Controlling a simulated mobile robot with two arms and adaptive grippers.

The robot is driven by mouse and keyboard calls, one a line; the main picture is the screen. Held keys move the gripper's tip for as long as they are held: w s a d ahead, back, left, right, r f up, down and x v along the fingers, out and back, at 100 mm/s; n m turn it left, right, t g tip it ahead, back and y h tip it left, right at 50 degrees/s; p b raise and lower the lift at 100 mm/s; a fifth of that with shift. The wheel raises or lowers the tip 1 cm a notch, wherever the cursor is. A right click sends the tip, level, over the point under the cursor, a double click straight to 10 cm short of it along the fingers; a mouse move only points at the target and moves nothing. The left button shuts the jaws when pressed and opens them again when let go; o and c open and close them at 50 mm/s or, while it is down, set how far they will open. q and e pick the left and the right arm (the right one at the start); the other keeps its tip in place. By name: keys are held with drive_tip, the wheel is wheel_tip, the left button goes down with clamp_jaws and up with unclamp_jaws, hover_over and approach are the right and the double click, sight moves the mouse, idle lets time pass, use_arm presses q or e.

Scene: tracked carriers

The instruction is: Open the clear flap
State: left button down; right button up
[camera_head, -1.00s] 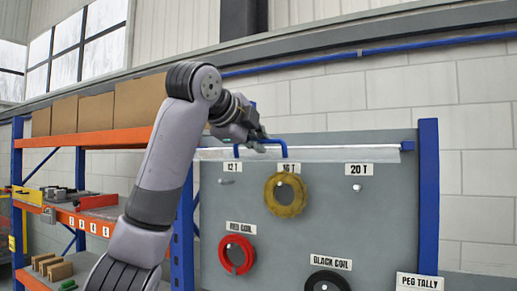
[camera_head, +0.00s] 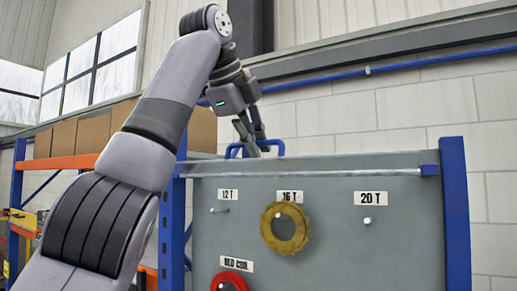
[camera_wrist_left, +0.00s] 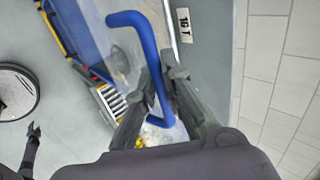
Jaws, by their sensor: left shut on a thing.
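The clear flap (camera_wrist_left: 122,45) shows in the left wrist view as a see-through sheet by its blue handle (camera_wrist_left: 150,60). In the head view the blue handle (camera_head: 235,149) stands at the top edge of the grey peg board, and the flap is too faint and edge-on to make out surely. My left gripper (camera_head: 254,142) reaches down from above and is shut on the handle; its fingers (camera_wrist_left: 150,105) lie either side of the blue bar in the wrist view. A small dark shape at the lower left of the wrist view looks like my right gripper (camera_wrist_left: 33,132); its jaws are too small to read.
The peg board (camera_head: 330,220) carries a yellow toothed ring (camera_head: 285,244) under 16 T, bare pegs under 12 T and 20 T (camera_head: 367,221), and a red coil (camera_head: 229,279). Blue posts (camera_head: 456,210) flank it. An orange shelf (camera_head: 65,162) with cartons stands left.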

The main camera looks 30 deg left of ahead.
idle(0.4)
use_arm(q)
drive_tip(key=c, duration=1.7)
unclamp_jaws()
drive_tip(key=shift+w, duration=0.15)
